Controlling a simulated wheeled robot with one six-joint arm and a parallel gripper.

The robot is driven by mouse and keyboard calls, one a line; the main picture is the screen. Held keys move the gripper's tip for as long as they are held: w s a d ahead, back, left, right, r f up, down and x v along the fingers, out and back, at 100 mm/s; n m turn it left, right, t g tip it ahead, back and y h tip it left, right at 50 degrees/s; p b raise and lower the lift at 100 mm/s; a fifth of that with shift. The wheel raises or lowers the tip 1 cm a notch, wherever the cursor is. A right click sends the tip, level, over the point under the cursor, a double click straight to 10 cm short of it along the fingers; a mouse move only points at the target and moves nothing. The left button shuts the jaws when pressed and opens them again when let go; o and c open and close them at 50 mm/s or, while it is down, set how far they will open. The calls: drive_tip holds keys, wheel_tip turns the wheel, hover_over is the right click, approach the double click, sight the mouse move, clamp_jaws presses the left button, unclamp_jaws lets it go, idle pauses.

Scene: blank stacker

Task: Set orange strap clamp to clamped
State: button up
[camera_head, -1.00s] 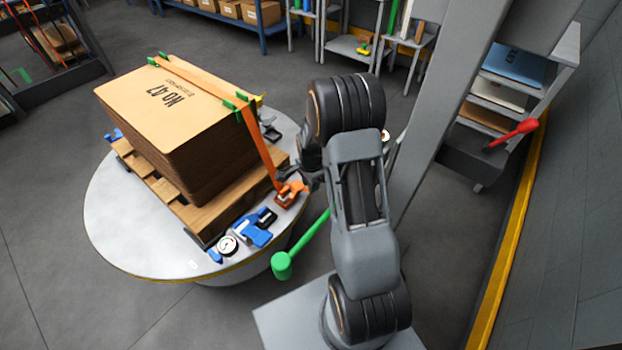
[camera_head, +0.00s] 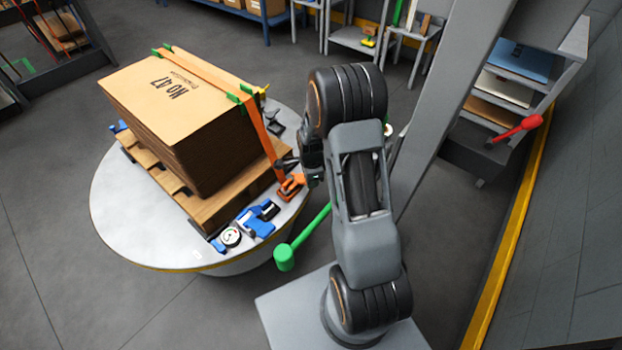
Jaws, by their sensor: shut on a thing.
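The orange strap clamp (camera_head: 290,187) sits on the round table at the right edge of the pallet. An orange strap (camera_head: 262,133) rises from it, bends over the top edge of the stack of brown blanks (camera_head: 182,112) and runs across the top, past green corner pieces. My gripper (camera_head: 289,166) is at the clamp, at the strap's lower end, and is shut on part of the orange strap clamp. The fingertips are small and dark here, and my wrist partly hides the clamp's right side.
The stack stands on a wooden pallet (camera_head: 198,206) on the round grey table (camera_head: 125,215). Blue clamps (camera_head: 258,217) and a round gauge (camera_head: 230,237) lie at the front. A green-ended lever (camera_head: 285,257) sticks out near my arm. A grey column and a red-handled lever (camera_head: 520,128) stand to the right.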

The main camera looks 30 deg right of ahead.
drive_tip(key=shift+s, duration=0.1)
drive_tip(key=o, duration=0.9)
drive_tip(key=shift+o, duration=0.2)
drive_tip(key=shift+r, duration=0.1)
wheel_tip(320, 180, up, 14)
drive_tip(key=p, duration=0.3)
drive_tip(key=shift+p, duration=0.3)
drive_tip(key=shift+f, duration=0.2)
